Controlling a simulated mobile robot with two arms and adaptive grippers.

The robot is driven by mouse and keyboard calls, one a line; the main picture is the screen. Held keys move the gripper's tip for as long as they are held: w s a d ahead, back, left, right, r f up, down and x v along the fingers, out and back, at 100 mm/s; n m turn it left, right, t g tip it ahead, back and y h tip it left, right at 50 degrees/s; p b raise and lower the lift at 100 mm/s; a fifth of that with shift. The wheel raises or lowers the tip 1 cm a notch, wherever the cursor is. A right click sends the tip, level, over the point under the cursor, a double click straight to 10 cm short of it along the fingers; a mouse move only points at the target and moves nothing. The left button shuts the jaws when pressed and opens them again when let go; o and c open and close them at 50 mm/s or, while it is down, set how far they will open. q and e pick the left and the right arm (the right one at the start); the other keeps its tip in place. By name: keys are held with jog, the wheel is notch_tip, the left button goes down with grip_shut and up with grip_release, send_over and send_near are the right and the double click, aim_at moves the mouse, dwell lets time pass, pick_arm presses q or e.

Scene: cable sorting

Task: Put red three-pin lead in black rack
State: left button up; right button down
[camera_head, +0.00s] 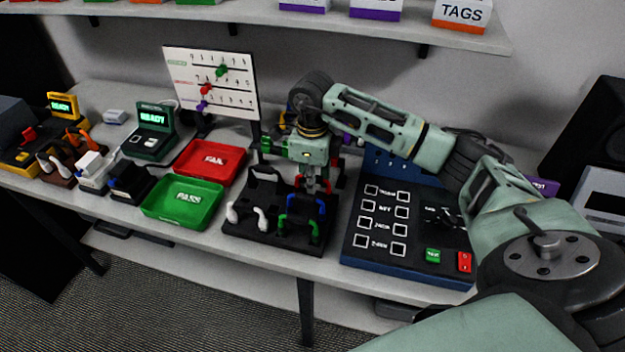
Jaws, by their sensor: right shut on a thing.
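The black rack (270,243) sits near the front edge of the table, in the middle of the view. It holds white, blue, green and black leads. My right gripper (314,186) points down over its back right part and is shut on the red lead (328,187). Red shows on both sides of the fingers, which hide the middle of the lead. I cannot tell whether the lead is seated in the rack or just above it, and its pins cannot be made out. My left gripper is not in view.
A blue test panel (365,247) stands close right of the rack. A green PASS tray (153,210) and a red FAIL tray (235,174) lie to its left. A white board (180,62) stands behind. A shelf (240,13) hangs above. Several devices stand at far left.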

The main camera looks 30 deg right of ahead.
dwell(0.3)
jog(key=c, duration=1.7)
grip_release()
jog(key=shift+o, duration=0.2)
jog(key=o, duration=0.6)
jog(key=shift+c, duration=0.2)
jog(key=shift+r+p, duration=2.5)
jog(key=shift+r, duration=1.45)
